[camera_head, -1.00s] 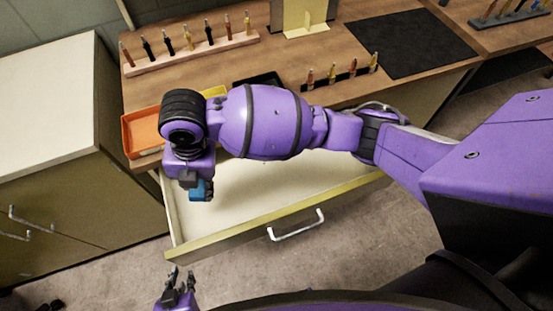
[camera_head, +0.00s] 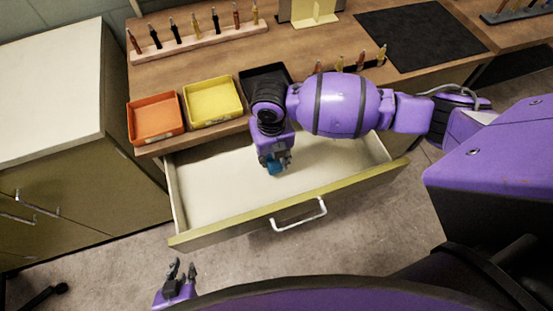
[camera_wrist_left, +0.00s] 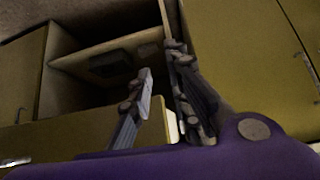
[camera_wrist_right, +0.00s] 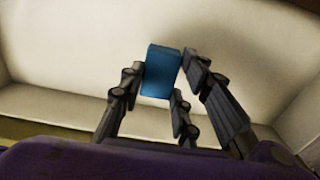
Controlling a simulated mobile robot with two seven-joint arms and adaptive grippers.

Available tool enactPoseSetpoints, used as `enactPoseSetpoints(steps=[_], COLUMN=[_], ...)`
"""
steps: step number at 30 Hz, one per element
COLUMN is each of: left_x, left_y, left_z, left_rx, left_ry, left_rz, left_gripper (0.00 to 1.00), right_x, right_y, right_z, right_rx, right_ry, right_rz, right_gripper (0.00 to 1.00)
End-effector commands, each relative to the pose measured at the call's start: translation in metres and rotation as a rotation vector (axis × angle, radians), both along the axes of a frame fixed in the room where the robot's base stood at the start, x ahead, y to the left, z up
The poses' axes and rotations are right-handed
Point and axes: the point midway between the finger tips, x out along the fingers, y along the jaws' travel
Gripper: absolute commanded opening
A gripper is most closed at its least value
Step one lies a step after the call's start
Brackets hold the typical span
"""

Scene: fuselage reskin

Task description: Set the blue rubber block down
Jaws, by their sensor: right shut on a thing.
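The blue rubber block (camera_head: 274,168) is held in my right gripper (camera_head: 277,162), over the open drawer (camera_head: 222,183). In the right wrist view the block (camera_wrist_right: 161,72) sits between the fingertips of my right gripper (camera_wrist_right: 163,80), with the pale drawer floor behind it. I cannot tell whether the block touches the drawer floor. My left gripper (camera_head: 181,272) is empty and open, low in front of the drawer. Its two fingers are apart in the left wrist view (camera_wrist_left: 160,80).
An orange tray (camera_head: 156,134), a yellow tray (camera_head: 212,118) and a black tray (camera_head: 262,73) stand along the bench's front edge. A wooden rack (camera_head: 197,41) of tools is behind them. A black mat (camera_head: 420,40) lies at right. The drawer's left half is clear.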

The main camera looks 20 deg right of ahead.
Motion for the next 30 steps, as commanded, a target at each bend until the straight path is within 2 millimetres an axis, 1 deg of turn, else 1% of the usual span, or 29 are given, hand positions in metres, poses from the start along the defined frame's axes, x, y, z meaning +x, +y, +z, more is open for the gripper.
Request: enactPoseSetpoints(steps=[2, 8, 10, 12, 15, 21, 22, 24, 26, 30], left_x=[0.000, 0.007, 0.009, 0.011, 0.012, 0.011, 0.010, 0.009, 0.007, 0.004], left_y=[-0.001, -0.004, -0.006, -0.006, -0.007, -0.006, -0.005, -0.004, -0.003, -0.001], left_z=[-0.001, 0.001, 0.001, 0.001, 0.001, 0.001, 0.001, 0.001, 0.000, -0.001], left_rx=[-0.001, -0.006, -0.010, -0.011, -0.012, -0.010, -0.009, -0.008, -0.006, -0.002], left_ry=[0.000, -0.010, -0.014, -0.016, -0.018, -0.017, -0.016, -0.014, -0.012, -0.007], left_rz=[0.001, 0.004, 0.006, 0.006, 0.007, 0.006, 0.005, 0.005, 0.004, 0.002], left_gripper=[0.17, 0.17, 0.17, 0.17, 0.17, 0.17, 0.17, 0.17, 0.17, 0.17], right_x=[0.003, 0.008, 0.011, 0.009, 0.009, 0.010, 0.010, 0.010, 0.010, 0.010], right_y=[-0.005, -0.012, -0.017, -0.015, -0.015, -0.014, -0.014, -0.014, -0.014, -0.015], right_z=[-0.008, -0.017, -0.024, -0.037, -0.051, -0.052, -0.052, -0.052, -0.052, -0.052], right_rx=[0.001, 0.001, -0.001, 0.001, 0.001, 0.002, 0.001, 0.001, 0.001, 0.001], right_ry=[0.001, 0.000, 0.001, 0.002, 0.003, -0.001, -0.001, -0.001, 0.000, -0.001], right_rz=[-0.001, -0.001, -0.003, -0.001, -0.001, 0.000, 0.000, 0.000, 0.000, 0.000], right_gripper=[0.10, 0.10, 0.10, 0.10, 0.10, 0.10, 0.32, 0.41, 0.49, 0.49])
